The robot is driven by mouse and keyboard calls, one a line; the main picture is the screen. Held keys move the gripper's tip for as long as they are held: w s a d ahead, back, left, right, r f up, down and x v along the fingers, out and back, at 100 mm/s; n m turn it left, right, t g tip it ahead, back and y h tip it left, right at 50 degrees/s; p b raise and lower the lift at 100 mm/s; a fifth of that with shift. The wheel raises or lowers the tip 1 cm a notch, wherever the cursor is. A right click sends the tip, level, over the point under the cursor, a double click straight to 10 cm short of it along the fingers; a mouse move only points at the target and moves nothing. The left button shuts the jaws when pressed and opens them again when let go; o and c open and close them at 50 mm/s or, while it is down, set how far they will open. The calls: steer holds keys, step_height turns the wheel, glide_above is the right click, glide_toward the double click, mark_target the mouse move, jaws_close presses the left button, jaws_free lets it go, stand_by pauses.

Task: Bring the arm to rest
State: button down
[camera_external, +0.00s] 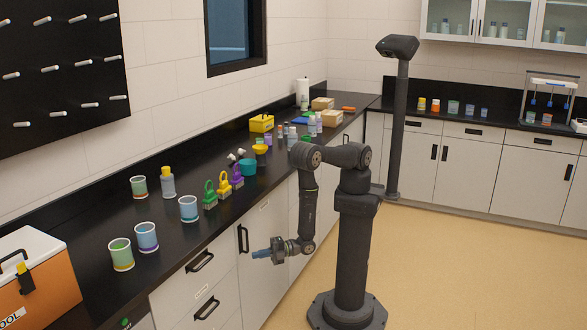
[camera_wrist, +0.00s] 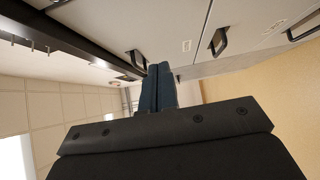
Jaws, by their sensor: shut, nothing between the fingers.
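My arm stands on its dark pedestal in front of the black counter (camera_external: 95,222) in the external view. The forearm hangs down and my gripper (camera_external: 256,254) points left, below the counter's edge and in front of the white cabinet fronts. Its blue fingers are shut with nothing between them. In the wrist view my gripper (camera_wrist: 157,72) shows as two blue fingers side by side. Drawers with dark handles show beyond it.
Cups, a bottle (camera_external: 168,182), padlocks (camera_external: 224,185) and a yellow box (camera_external: 262,123) stand on the counter. An orange and white cooler (camera_external: 50,285) is at the near left. A drawer handle (camera_external: 243,239) is close to my gripper. The floor (camera_external: 450,260) at right is clear.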

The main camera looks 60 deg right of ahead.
steer(key=shift+v, duration=1.3)
steer(key=shift+a, duration=0.1)
steer(key=shift+w+d+x, duration=0.3)
steer(key=shift+x, duration=1.75)
steer(key=shift+w+d+x, duration=0.25)
steer(key=shift+x, duration=1.75)
steer(key=shift+w+d+x, duration=0.3)
steer(key=shift+x, duration=1.75)
